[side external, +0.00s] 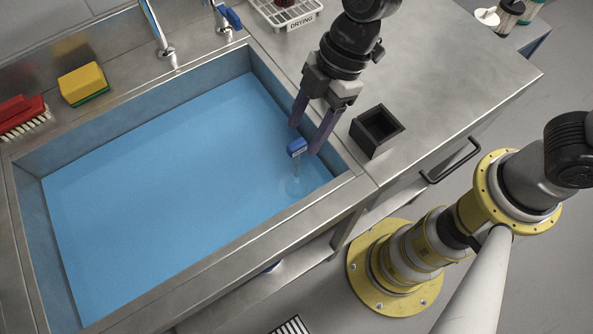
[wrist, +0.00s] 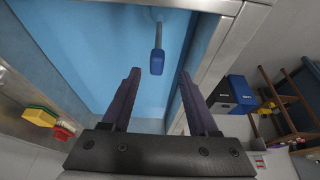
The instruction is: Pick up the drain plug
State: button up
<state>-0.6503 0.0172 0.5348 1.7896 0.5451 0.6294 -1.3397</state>
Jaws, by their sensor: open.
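The drain plug shows as a blue block-shaped handle (side external: 297,147) on a thin stem, standing above the blue water at the right end of the sink. Its lower end is under the water and hard to make out. The handle also shows in the wrist view (wrist: 157,62), ahead of the fingertips and roughly centred between them. My gripper (side external: 306,130) is open, with its two purple fingers pointing down over the sink's right end. The handle is close to the fingertips and not gripped. In the wrist view my gripper (wrist: 155,75) has nothing between its fingers.
The sink's steel rim (side external: 320,195) runs close to the handle. A black open box (side external: 377,130) stands on the counter just right of the gripper. A tap (side external: 160,35), yellow sponge (side external: 83,83), red brush (side external: 20,113) and drying rack (side external: 287,10) are around the sink.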

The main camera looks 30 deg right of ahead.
aim_at(291, 156)
jog(key=x, duration=0.8)
jog(key=shift+w, duration=0.25)
jog(key=shift+c, duration=0.3)
grip_shut()
dwell(0.9)
